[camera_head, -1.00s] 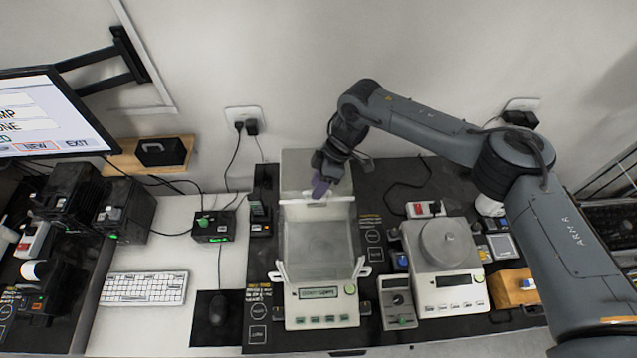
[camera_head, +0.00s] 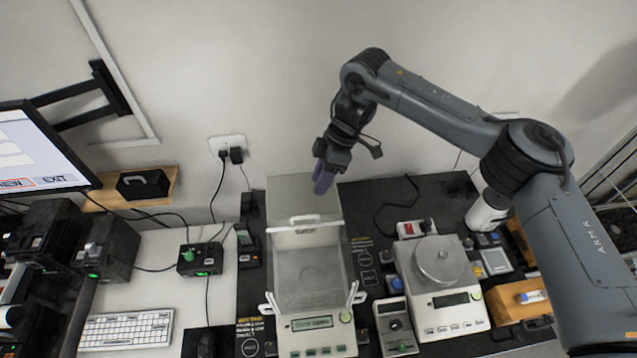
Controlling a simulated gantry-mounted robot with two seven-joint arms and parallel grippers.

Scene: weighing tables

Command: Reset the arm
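My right arm comes in from the right and bends down to my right gripper (camera_head: 324,180), which has purple fingertips. The gripper hangs above the back part of the glass-walled balance (camera_head: 318,328), apart from its white handle (camera_head: 305,222). The fingertips overlap in this view, so I cannot tell whether they are open or shut. Nothing shows held below them. My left gripper is not in view.
Right of the balance stand a small grey device (camera_head: 395,318) and a second scale (camera_head: 440,262) with a round pan. A white bottle (camera_head: 485,215) stands behind, beside my arm. A monitor (camera_head: 38,155), black boxes and a keyboard (camera_head: 128,330) are at left.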

